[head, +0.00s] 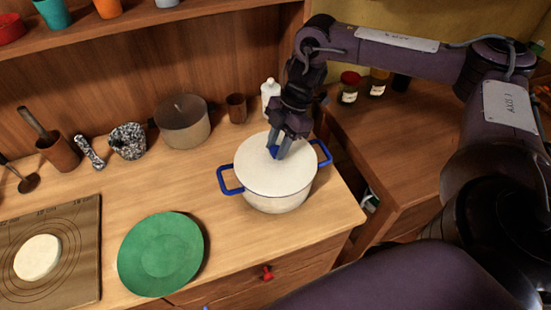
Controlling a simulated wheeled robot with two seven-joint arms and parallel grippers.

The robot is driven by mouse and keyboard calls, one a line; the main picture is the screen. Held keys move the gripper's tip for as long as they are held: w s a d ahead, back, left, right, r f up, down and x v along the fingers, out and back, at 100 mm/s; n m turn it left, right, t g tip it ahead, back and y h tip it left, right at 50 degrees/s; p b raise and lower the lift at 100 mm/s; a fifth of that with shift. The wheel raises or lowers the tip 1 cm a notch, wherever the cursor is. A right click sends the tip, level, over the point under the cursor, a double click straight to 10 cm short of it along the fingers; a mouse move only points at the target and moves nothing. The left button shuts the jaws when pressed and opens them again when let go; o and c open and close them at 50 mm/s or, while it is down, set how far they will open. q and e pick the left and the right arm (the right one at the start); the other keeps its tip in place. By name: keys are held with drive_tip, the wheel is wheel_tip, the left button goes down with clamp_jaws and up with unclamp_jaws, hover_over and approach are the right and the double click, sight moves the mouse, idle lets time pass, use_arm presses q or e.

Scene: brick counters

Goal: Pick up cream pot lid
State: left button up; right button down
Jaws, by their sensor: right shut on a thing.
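The cream pot lid (262,172) sits on top of the cream pot (279,205), which has blue side handles and stands on the wooden counter. A small part of the lid's blue knob (273,152) shows between my fingers. My right gripper (279,150) reaches down from above and is shut on the knob. The lid looks level on the pot's rim, and I cannot see a gap between them. My left gripper is not in view.
A green plate (162,254) lies left of the pot. A baking mat (80,281) with dough (37,257) lies far left. A saucepan (183,122), wooden cup (236,108) and white bottle (270,95) stand behind. Jars (349,87) stand on the right counter.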

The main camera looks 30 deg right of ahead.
sight(277, 147)
drive_tip(key=shift+r, duration=0.1)
drive_tip(key=shift+w+r, duration=0.1)
drive_tip(key=shift+r, duration=0.35)
wheel_tip(277, 147, up, 4)
drive_tip(key=shift+b, duration=0.5)
wheel_tip(277, 147, up, 15)
drive_tip(key=p, duration=0.7)
